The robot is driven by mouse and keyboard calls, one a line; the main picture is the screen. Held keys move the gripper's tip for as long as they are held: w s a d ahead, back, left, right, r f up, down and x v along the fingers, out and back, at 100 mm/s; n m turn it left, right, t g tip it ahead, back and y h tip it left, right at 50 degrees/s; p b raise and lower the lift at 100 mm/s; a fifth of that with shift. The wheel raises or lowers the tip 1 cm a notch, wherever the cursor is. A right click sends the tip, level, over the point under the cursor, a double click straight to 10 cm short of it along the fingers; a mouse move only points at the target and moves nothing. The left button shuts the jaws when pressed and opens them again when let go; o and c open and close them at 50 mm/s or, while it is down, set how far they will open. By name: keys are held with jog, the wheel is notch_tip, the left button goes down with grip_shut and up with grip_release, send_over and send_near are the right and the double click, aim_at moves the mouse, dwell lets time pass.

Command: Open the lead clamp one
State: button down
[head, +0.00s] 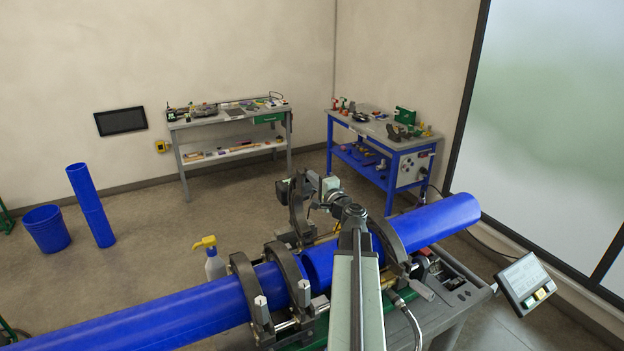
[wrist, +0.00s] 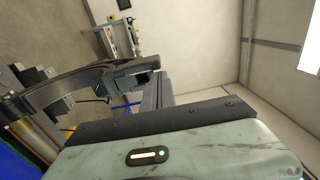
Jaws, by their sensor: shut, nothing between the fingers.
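A dark, arched clamp half (head: 298,212) stands raised, swung up off the blue pipe (head: 330,257), behind my arm in the head view. In the wrist view the same arch (wrist: 75,84) crosses the left side, its blocky end near my fingers. My gripper (wrist: 158,92) is shut and empty beside that end; whether they touch cannot be told. In the head view my gripper (head: 309,185) is small and partly hidden by the wrist. Other clamps, left (head: 246,285), middle (head: 288,268) and right (head: 388,238), arch over the pipes. No label shows which is lead clamp one.
A spray bottle (head: 214,262) stands behind the left clamps. A control panel (head: 525,282) juts out at the cart's right. A blue bucket (head: 47,230), an upright blue pipe (head: 91,205) and two workbenches (head: 230,118) (head: 385,135) stand farther back, with open floor between.

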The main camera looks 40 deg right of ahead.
aim_at(305, 168)
jog(key=x, duration=0.6)
jog(key=shift+w+r, duration=0.1)
jog(key=shift+s, duration=0.2)
